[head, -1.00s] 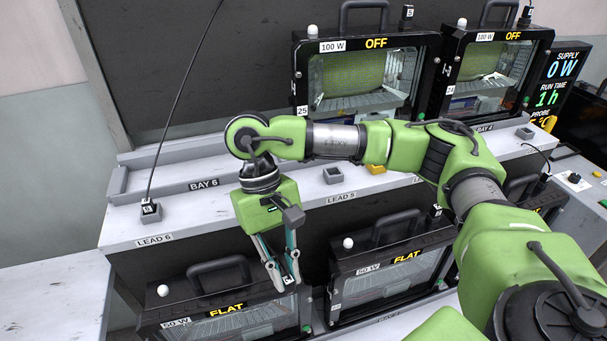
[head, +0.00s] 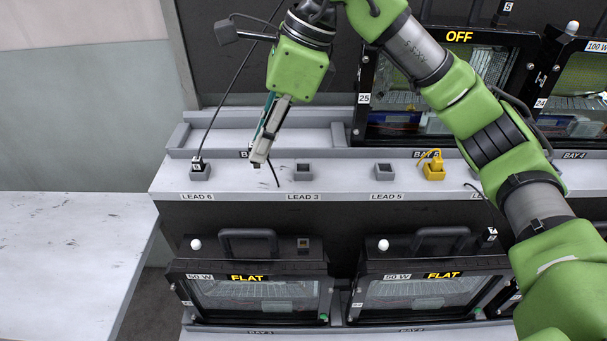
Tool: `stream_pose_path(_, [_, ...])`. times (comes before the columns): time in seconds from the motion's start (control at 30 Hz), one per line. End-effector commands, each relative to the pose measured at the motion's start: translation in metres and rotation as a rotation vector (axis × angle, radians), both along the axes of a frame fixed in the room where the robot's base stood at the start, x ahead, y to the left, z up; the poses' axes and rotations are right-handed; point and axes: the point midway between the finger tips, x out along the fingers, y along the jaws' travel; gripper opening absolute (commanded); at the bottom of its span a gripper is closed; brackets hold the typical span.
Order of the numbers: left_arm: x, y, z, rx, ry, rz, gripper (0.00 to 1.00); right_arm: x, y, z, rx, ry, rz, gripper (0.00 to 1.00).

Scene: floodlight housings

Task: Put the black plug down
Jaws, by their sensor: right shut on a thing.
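My right gripper (head: 259,161) hangs above the shelf, between the LEAD 6 holder and the LEAD 3 holder (head: 303,173). It is shut on the black plug, which is mostly hidden by the fingers; a short piece of black cable (head: 275,177) shows below them. The LEAD 3 holder is just right of the fingertips and looks empty. Another black plug (head: 197,164) with a light label stands in the LEAD 6 holder (head: 195,175), its cable rising up. My left gripper is not in view.
The LEAD 5 holder (head: 384,173) looks empty; a yellow plug and holder (head: 434,168) stand farther right. Two FLAT floodlight housings (head: 250,290) are below the shelf, the left one with a bare socket (head: 303,244). OFF housings (head: 440,95) stand behind. A white table (head: 70,260) at left is clear.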

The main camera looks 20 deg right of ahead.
Motion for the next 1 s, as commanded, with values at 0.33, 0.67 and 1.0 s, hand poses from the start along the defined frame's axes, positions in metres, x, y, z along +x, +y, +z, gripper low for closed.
stream_pose_path(0.33, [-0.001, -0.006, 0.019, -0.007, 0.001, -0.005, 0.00, 0.030, -0.034, -0.011, -0.002, 0.009, -0.065, 0.00])
stream_pose_path(0.67, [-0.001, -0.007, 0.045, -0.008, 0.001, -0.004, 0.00, 0.073, -0.086, -0.060, -0.001, 0.009, -0.059, 0.00])
stream_pose_path(1.0, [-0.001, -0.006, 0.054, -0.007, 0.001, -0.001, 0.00, 0.089, -0.105, -0.091, -0.002, 0.005, -0.058, 0.00])
